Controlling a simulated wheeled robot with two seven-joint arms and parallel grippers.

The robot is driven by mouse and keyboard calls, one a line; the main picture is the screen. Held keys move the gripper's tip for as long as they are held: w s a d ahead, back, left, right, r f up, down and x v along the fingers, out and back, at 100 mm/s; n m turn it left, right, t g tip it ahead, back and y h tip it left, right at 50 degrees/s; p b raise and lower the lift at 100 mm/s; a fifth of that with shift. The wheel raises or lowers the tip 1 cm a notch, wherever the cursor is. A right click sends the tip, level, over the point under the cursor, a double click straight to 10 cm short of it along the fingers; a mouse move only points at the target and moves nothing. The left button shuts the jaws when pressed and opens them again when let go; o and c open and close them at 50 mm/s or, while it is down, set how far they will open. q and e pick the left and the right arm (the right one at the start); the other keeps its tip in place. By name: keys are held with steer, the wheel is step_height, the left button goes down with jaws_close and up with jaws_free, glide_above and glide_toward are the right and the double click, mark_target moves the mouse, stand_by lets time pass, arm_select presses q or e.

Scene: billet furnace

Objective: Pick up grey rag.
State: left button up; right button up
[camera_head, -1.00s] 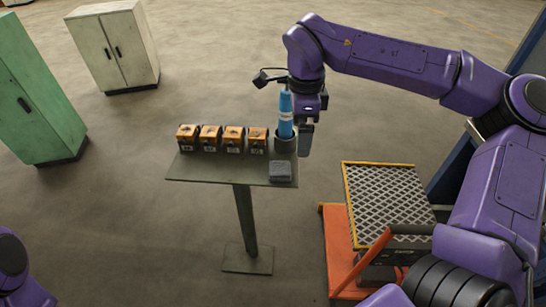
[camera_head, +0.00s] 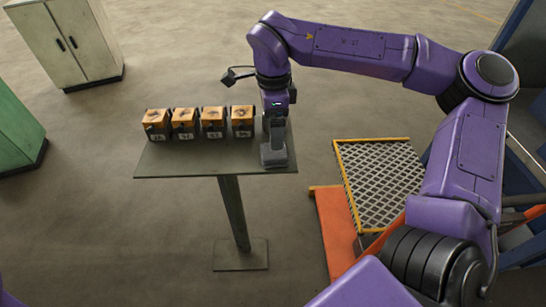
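The grey rag (camera_head: 273,160) lies at the right front of the small dark table (camera_head: 215,168), and part of it is covered by my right gripper. My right gripper (camera_head: 274,148) points down from above, right at the rag. Its fingers and the rag are both dark grey and blend together, so I cannot tell whether it is open or shut, or whether it touches the rag. My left gripper is out of view.
Several orange-and-black boxes (camera_head: 184,123) stand in a row along the table, left of my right gripper. An orange cart with a mesh top (camera_head: 380,182) stands right of the table. A pale cabinet (camera_head: 65,45) and a green cabinet (camera_head: 15,135) stand at left.

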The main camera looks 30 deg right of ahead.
steer(key=f, duration=0.2)
steer(key=f+p, duration=0.1)
steer(key=f, duration=0.5)
steer(key=shift+s+a, duration=0.1)
steer(key=shift+s, duration=0.2)
steer(key=c, duration=1)
steer(key=shift+r, duration=0.5)
steer(key=a+r, duration=0.1)
steer(key=r, duration=0.1)
steer(key=s+a+r+b, duration=0.1)
steer(key=a+r, duration=0.1)
steer(key=r, duration=0.1)
steer(key=a+r, duration=0.1)
steer(key=r, duration=0.1)
steer(key=shift+s+a+r+b, duration=0.25)
steer(key=shift+a+r+b, duration=0.05)
steer(key=shift+b, duration=0.1)
steer(key=shift+s+a+r+b, duration=0.45)
steer(key=shift+a+r, duration=0.3)
steer(key=shift+a, duration=0.7)
steer(key=shift+s+a+r+b, duration=0.3)
steer(key=shift+s+a+r, duration=0.4)
steer(key=shift+a, duration=0.75)
steer(key=shift+s+a+r+b, duration=0.4)
steer(key=shift+a+r, duration=0.4)
steer(key=shift+a, duration=0.65)
